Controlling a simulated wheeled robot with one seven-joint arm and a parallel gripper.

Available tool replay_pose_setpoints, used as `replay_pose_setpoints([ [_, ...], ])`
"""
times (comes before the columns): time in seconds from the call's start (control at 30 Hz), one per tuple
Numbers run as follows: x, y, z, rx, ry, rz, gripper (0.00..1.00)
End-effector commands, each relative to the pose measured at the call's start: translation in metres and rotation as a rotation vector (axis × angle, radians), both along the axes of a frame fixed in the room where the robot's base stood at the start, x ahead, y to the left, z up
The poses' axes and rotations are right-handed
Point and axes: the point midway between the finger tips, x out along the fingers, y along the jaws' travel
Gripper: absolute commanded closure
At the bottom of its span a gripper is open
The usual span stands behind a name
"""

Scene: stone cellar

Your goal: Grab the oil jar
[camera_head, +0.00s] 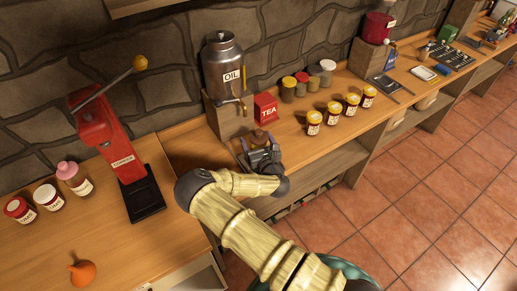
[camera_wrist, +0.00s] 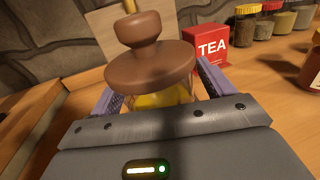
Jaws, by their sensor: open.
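A small jar with a brown knobbed stopper (camera_wrist: 150,50) and yellow contents (camera_wrist: 165,98) is close up in the wrist view. My gripper (camera_wrist: 158,97) is open, with one purple finger on each side of this jar. I cannot tell whether the fingers touch it. In the head view the stopper (camera_head: 260,135) shows just beyond my gripper (camera_head: 262,152), and the jar's lower part is hidden. A large metal canister (camera_head: 222,62) labelled OIL, with a tap, stands on a wooden stand behind it.
A red TEA box (camera_head: 266,108) stands just behind the jar; it also shows in the wrist view (camera_wrist: 208,50). Several yellow-lidded jars (camera_head: 333,112) stand to the right. A red lever press (camera_head: 105,135) stands left. The counter's front edge is close.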

Motion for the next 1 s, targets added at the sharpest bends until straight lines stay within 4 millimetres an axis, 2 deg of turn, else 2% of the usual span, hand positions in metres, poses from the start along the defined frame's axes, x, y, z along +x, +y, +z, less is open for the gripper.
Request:
replay_pose_setpoints([
  [0.53, 0.0009, 0.0006, -0.0003, -0.001, 0.000, 0.000, 0.19],
  [0.83, 0.0009, 0.0006, -0.0003, -0.001, 0.000, 0.000, 0.78],
  [0.87, 0.0012, 0.0007, 0.0009, 0.000, -0.002, 0.000, 0.81],
  [1.0, 0.0013, 0.0006, 0.0009, 0.000, -0.002, 0.000, 0.81],
])
